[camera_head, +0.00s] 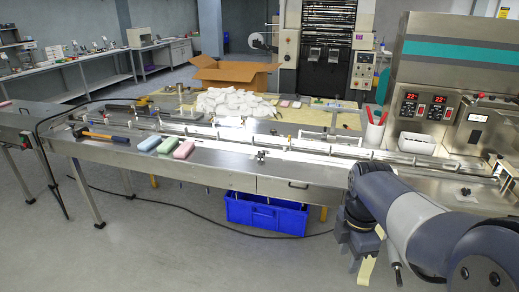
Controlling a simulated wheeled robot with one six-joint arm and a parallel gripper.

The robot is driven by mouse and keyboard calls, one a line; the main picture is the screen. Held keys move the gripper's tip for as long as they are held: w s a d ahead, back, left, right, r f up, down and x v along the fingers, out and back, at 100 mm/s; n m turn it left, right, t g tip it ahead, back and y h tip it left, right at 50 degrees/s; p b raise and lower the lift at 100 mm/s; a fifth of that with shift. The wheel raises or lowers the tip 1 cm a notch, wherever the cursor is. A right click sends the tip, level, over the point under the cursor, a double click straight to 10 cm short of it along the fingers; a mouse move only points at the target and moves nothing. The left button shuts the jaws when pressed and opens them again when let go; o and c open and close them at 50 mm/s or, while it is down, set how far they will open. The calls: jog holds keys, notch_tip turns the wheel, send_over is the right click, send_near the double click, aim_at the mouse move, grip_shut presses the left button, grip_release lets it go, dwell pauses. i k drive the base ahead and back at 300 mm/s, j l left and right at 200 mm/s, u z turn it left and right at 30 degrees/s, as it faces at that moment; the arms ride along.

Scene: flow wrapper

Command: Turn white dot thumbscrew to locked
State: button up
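I cannot make out a white dot on any thumbscrew at this size. A small dark fitting (261,156) stands at the front edge of the long steel conveyor table (225,172). Another small dark knob (464,191) sits on a pale plate at the right end, below the control panels; I cannot tell whether either is the thumbscrew or how it is turned. My arm comes in from the lower right. My gripper (362,262) hangs in front of the table, apart from both parts; its fingers are too unclear to tell open from shut.
White packs (235,102) are heaped behind, near an open cardboard box (232,74). A blue crate (265,214) stands under the table. The floor at front left is clear apart from a cable.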

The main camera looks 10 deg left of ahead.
aim_at(261, 154)
jog(key=i+j, duration=0.25)
jog(key=i, duration=0.3)
jog(key=i+j+u, duration=0.15)
jog(key=i, duration=0.4)
jog(key=i+j, duration=0.25)
jog(key=i, duration=0.35)
jog(key=i+j+u, duration=0.1)
jog(key=i, duration=0.45)
